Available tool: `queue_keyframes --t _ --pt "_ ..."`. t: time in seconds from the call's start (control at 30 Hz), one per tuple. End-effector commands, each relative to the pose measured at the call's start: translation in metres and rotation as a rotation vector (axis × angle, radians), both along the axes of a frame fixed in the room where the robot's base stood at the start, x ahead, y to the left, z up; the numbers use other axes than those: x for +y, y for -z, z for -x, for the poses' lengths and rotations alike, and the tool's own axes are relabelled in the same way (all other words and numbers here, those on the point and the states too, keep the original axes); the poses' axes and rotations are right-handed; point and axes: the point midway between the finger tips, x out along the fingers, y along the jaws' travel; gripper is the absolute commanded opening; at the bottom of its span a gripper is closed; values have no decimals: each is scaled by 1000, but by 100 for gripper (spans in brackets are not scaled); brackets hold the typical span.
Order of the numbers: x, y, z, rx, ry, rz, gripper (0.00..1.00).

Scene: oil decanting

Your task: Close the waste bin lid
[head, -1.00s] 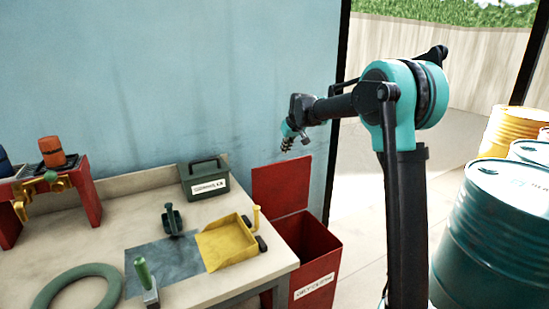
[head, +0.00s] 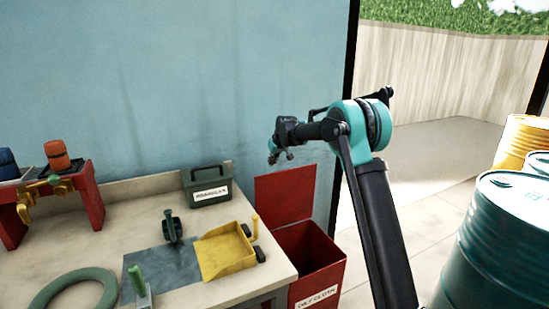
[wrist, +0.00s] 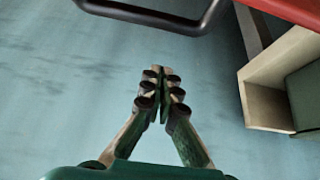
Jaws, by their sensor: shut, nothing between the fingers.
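The red waste bin (head: 322,278) stands at the right end of the workbench, its mouth uncovered. Its red lid (head: 285,197) stands upright at the back of the bin, near the blue wall. My gripper (head: 272,160) is in the air just above the lid's top edge in the head view, apart from it in the picture; its depth relative to the lid is unclear. In the wrist view the gripper's fingertips (wrist: 162,72) meet with nothing between them. A red surface (wrist: 292,10) shows at the upper right there; I cannot tell which part it is.
The workbench (head: 135,195) carries a green case (head: 208,187), a yellow dustpan (head: 224,252), a dark scoop (head: 172,228) and a green ring (head: 75,288). Teal drums (head: 500,245) and a yellow drum (head: 525,138) stand at the right. The floor between bin and drums is clear.

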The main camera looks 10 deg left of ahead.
Motion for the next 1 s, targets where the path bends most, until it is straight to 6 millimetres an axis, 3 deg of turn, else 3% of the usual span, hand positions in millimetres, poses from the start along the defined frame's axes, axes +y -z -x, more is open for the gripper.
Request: queue_keyframes --t 0.4,1.0 --pt "-20 10 30 0 1 0 0" --pt "-25 9 37 -17 1 -12 0"
